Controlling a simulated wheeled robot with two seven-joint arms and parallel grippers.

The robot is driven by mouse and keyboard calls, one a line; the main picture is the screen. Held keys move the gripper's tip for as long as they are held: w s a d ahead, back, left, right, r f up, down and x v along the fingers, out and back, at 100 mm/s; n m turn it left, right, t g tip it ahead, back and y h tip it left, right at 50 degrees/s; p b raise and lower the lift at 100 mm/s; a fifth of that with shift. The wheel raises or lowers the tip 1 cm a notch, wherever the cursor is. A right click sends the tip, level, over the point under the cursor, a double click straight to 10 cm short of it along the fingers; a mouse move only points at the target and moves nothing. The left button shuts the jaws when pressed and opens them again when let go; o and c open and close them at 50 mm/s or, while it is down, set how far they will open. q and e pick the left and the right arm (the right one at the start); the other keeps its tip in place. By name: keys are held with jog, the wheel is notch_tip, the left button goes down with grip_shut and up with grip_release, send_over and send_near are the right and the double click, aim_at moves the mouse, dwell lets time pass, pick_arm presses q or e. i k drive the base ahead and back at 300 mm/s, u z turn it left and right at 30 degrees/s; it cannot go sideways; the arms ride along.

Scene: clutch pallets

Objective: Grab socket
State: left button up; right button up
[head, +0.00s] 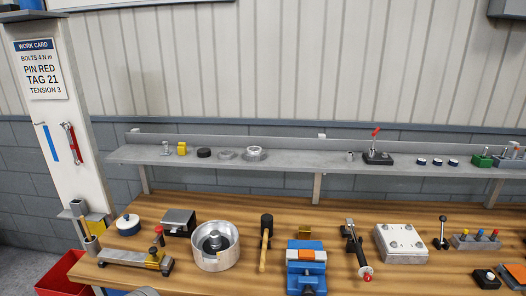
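No part is clearly marked as the socket. A small grey cylinder (350,156), which looks like a socket, stands upright on the grey shelf (300,158), left of a black clamp with a red handle (377,150). It is too small to tell whether it is hollow. Another small grey metal part (166,148) stands at the shelf's left end. Neither of my grippers shows in the head view.
The wooden bench (330,235) below holds a round metal housing (215,246), a mallet (265,242), a blue vise (306,266), a white plate (400,243) and other tools. A red bin (62,272) stands at lower left. The shelf has bare room mid-length.

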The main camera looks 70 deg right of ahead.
aim_at(350, 156)
jog(key=u, duration=0.55)
jog(key=k, duration=1.45)
jog(key=z, duration=2.15)
